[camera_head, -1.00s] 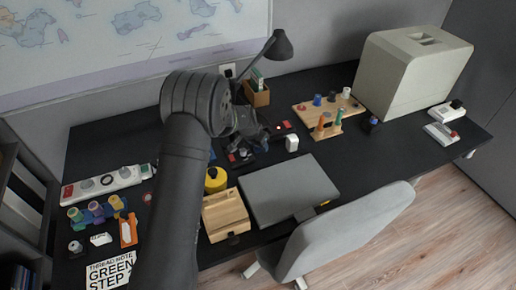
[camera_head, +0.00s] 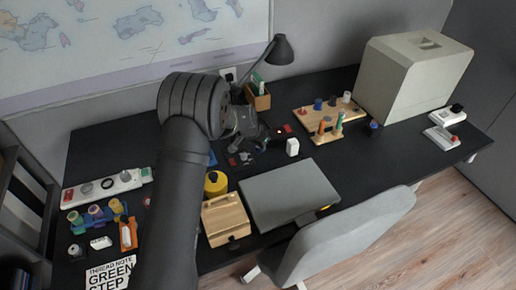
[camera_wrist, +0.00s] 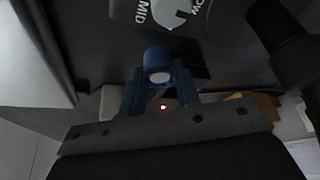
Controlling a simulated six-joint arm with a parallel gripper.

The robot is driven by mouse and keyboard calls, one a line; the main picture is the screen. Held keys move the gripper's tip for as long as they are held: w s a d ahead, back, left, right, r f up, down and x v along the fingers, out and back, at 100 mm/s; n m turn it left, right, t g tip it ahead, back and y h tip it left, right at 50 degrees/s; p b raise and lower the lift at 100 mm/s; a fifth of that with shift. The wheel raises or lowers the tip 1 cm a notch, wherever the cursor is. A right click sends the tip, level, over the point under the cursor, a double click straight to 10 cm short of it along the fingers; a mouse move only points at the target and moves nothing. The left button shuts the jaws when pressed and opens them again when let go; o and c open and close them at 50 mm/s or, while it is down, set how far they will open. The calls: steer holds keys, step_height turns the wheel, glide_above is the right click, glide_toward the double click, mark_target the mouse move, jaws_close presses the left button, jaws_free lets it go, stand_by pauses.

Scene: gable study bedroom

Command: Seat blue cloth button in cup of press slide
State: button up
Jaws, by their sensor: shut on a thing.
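In the wrist view, a round blue piece with a pale, flat face (camera_wrist: 158,62), which looks like the blue cloth button, sits between the two blue fingers of my gripper (camera_wrist: 159,82). The fingers are shut on it. In the head view my gripper (camera_head: 262,138) is over the dark desk behind the laptop-like grey slab, and the button is too small to make out there. Small dark parts with red marks (camera_head: 240,158) lie below the gripper. I cannot clearly tell the press slide or its cup; my arm hides part of this area.
A dark panel lettered "MID" (camera_wrist: 165,14) is beyond the fingers. A desk lamp (camera_head: 279,48) and pen box (camera_head: 258,98) stand behind.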

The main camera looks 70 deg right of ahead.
steer(key=r, duration=0.1)
steer(key=s+r, duration=0.1)
steer(key=r, duration=0.1)
steer(key=shift+a, duration=0.15)
steer(key=s+a+r, duration=0.4)
steer(key=s+r, duration=0.2)
steer(key=s, duration=0.4)
steer(key=w+a+r+n+t, duration=0.1)
steer(key=w+a, duration=0.4)
steer(key=w, duration=0.8)
steer(key=w+a+n, duration=0.2)
steer(key=w+a, duration=0.4)
steer(key=w, duration=0.6)
steer(key=w+a+r+n+t, duration=0.1)
steer(key=w+a, duration=0.4)
steer(key=w, duration=0.8)
step_height(320, 180, down, 10)
steer(key=shift+w+a+f, duration=0.1)
steer(key=shift+f, duration=0.2)
